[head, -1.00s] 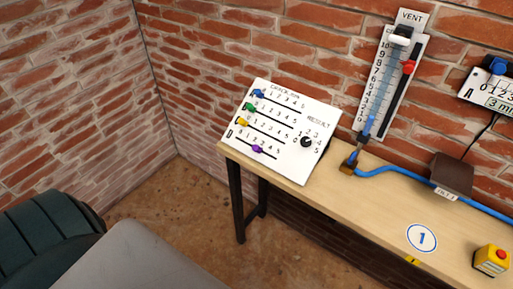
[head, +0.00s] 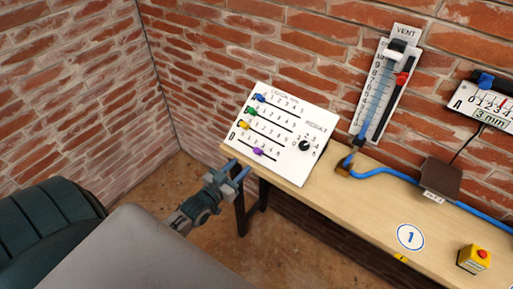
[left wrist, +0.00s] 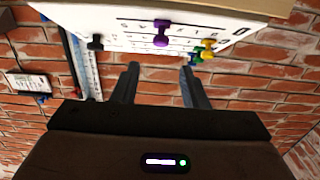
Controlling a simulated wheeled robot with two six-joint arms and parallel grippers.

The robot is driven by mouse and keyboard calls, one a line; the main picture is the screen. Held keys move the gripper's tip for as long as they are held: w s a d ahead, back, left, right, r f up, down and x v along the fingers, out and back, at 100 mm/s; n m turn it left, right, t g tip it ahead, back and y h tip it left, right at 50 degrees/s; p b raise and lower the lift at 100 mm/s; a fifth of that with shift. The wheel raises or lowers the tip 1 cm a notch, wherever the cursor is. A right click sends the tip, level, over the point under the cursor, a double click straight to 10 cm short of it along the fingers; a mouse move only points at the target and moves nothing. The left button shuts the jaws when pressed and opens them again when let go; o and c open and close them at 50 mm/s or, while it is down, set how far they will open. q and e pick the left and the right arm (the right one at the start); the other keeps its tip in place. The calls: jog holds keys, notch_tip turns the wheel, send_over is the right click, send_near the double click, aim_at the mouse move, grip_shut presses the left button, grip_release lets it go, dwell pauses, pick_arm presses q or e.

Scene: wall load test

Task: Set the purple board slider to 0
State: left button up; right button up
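The white sloped board (head: 283,165) stands at the left end of the bench. Its purple slider (head: 258,151) sits partway along the lowest slot, right of that slot's left end. In the left wrist view, the purple slider (left wrist: 161,40) appears beyond the gap between my fingers, apart from them. My left gripper (head: 240,169) is below and left of the slider in the head view, off the board's lower left side. In the left wrist view, my left gripper (left wrist: 159,72) is open and empty. My right gripper is not in view.
Blue (head: 259,98), green (head: 252,111) and yellow (head: 244,125) sliders sit near the left ends of the slots above. A black knob (head: 305,146) is at the board's right. The bench (head: 350,205) carries a blue hose (head: 385,171) and yellow button box (head: 474,259).

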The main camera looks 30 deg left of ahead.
aim_at(256, 150)
pick_arm(q)
jog(key=w, duration=0.1)
jog(key=w+b, duration=0.1)
jog(key=w, duration=0.1)
jog(key=w+b, duration=0.1)
jog(key=shift+w+d+f, duration=0.2)
jog(key=shift+w+f, duration=0.1)
jog(key=shift+w, duration=0.05)
jog(key=w+b, duration=0.3)
jog(key=b, duration=0.2)
jog(key=shift+w+d, duration=0.1)
jog(key=shift+w+d+r+b, duration=0.1)
jog(key=shift+w+b, duration=0.7)
jog(key=shift+w, duration=0.5)
jog(key=shift+s+r, duration=0.1)
jog(key=shift+c, duration=0.4)
grip_shut()
